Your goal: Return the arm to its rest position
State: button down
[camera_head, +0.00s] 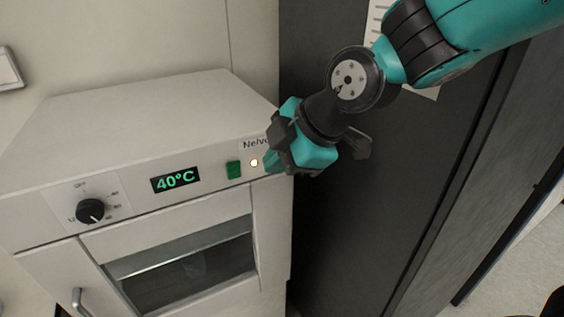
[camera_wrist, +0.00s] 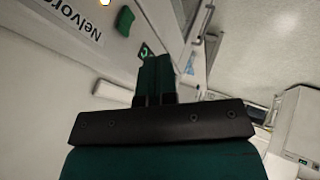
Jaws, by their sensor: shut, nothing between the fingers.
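My arm, teal and black, reaches in from the upper right in the head view. My gripper (camera_head: 272,162) is at the right end of the oven's front panel, close to the lit indicator lamp (camera_head: 254,162). I cannot tell whether it touches the panel. In the wrist view my gripper's teal fingers (camera_wrist: 157,68) are together with nothing between them. The white oven (camera_head: 150,120) has a display (camera_head: 175,180) reading 40°C, a black dial (camera_head: 90,211) and a green switch (camera_head: 233,169). The green switch also shows in the wrist view (camera_wrist: 124,21), just beyond the fingers.
A tall dark cabinet (camera_head: 345,230) stands right of the oven, behind my arm. The oven's windowed door (camera_head: 180,262) appears closed, with a metal handle (camera_head: 77,300) at lower left. Open floor (camera_head: 510,245) shows at the far right.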

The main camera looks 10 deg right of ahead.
jog(key=shift+s+d+r, duration=0.2)
jog(key=shift+d+r, duration=0.05)
jog(key=shift+r, duration=0.1)
jog(key=s+d+m+g+h, duration=0.1)
jog(key=s+d+m+g, duration=0.1)
jog(key=s+m, duration=0.4)
jog(key=s+d+m+g, duration=0.2)
jog(key=s+d+m, duration=0.3)
jog(key=s+m, duration=0.2)
jog(key=s, duration=0.2)
jog(key=shift+s+d+f+g+h, duration=0.15)
jog(key=shift+s+f+g+h, duration=0.15)
jog(key=shift+s+h, duration=0.1)
